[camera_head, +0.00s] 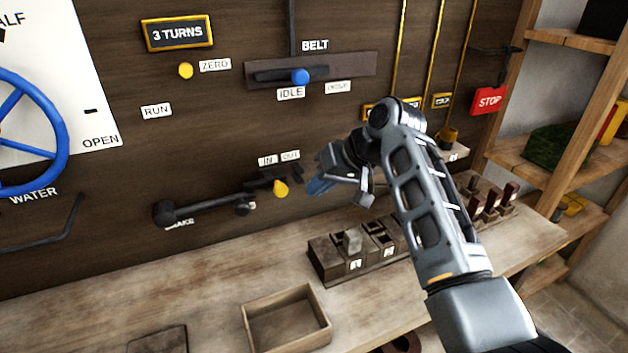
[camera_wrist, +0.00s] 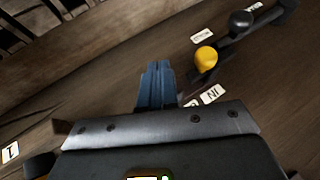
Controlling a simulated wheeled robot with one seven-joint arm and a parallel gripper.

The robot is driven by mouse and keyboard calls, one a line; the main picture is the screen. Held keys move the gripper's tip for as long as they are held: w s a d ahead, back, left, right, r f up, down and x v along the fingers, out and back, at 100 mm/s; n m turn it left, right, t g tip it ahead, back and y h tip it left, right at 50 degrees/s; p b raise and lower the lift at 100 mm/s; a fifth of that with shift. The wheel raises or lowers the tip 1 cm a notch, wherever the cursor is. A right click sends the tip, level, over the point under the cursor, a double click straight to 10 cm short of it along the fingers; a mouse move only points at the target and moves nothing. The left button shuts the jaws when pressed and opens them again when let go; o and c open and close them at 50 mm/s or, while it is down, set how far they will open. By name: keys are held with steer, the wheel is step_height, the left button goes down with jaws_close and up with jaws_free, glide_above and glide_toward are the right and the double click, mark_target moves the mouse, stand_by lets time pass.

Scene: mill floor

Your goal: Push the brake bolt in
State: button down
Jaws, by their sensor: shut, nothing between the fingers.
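The brake bolt has a yellow knob (camera_head: 281,188) and sits on the dark wall panel, under the IN label (camera_head: 267,160) and the OUT label (camera_head: 290,155). The knob lies between the two labels; I cannot tell its exact setting. The black brake lever (camera_head: 200,208) runs leftward from beside the bolt. My gripper (camera_head: 319,187) is shut and empty, just right of the knob and apart from it. In the wrist view, the blue fingertips (camera_wrist: 157,80) are together, with the yellow knob (camera_wrist: 206,58) to their upper right and the lever's black knob (camera_wrist: 241,20) beyond.
The bench below holds an open wooden tray (camera_head: 287,320) and a block rack (camera_head: 330,262) under my arm. The belt lever's blue knob (camera_head: 300,76) is above. A blue wheel (camera_head: 20,130) is at left. A red STOP sign (camera_head: 489,100) and shelves (camera_head: 560,150) are at right.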

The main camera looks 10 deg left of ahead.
steer(key=b+v, duration=0.1)
steer(key=v, duration=0.9)
steer(key=shift+b, duration=0.3)
steer(key=shift+w+d, duration=0.1)
steer(key=shift+d, duration=0.05)
